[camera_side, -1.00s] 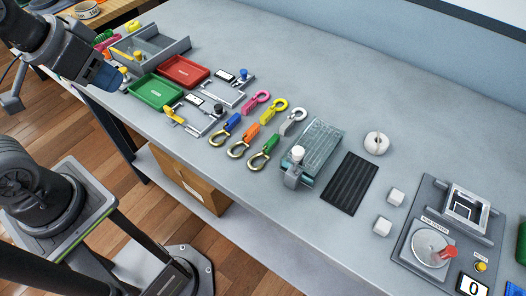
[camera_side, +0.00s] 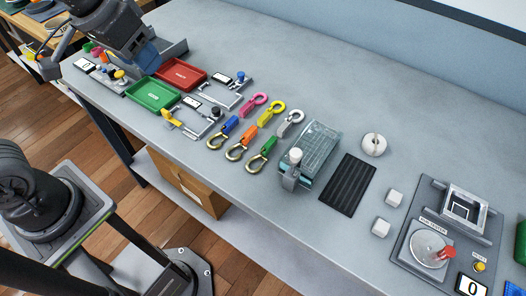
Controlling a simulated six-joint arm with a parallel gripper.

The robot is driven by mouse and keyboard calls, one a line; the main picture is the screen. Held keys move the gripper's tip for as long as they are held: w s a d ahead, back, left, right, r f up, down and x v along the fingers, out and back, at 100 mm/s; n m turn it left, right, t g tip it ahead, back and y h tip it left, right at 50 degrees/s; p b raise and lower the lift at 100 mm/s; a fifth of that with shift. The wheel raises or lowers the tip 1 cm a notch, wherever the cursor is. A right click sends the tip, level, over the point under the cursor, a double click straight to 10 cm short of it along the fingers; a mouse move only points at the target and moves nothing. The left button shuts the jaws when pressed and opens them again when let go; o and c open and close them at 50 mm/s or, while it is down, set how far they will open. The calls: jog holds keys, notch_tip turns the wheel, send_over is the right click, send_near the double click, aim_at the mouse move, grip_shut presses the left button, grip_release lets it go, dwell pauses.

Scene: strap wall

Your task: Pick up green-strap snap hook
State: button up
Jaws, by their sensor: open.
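The green-strap snap hook (camera_side: 262,154) lies on the grey table, at the right end of the front row of hooks. Its green strap points up and right, and its brass hook points down and left. The orange-strap hook (camera_side: 242,143) lies just left of it, and the blue-strap hook (camera_side: 223,132) beyond that. My gripper (camera_side: 139,58) is high at the upper left, above the grey bin and well away from the hooks. Its fingertips are hard to make out. I see nothing held in it.
Pink (camera_side: 253,104), yellow (camera_side: 271,112) and silver (camera_side: 290,123) hooks lie behind the front row. A clear-topped box (camera_side: 316,145) with a white knob stands close right of the green hook. Red (camera_side: 181,75) and green (camera_side: 153,95) trays lie left. The table's back is clear.

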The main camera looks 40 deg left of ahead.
jog(key=w+d+f+g, duration=0.2)
jog(key=w+d+f, duration=0.1)
jog(key=w+d, duration=0.45)
jog(key=g, duration=0.2)
send_over(267, 145)
notch_tip(267, 145, down, 9)
jog(key=shift+y, duration=0.3)
notch_tip(267, 145, down, 8)
jog(key=shift+w+d, duration=0.1)
jog(key=shift+f, duration=3)
grip_shut()
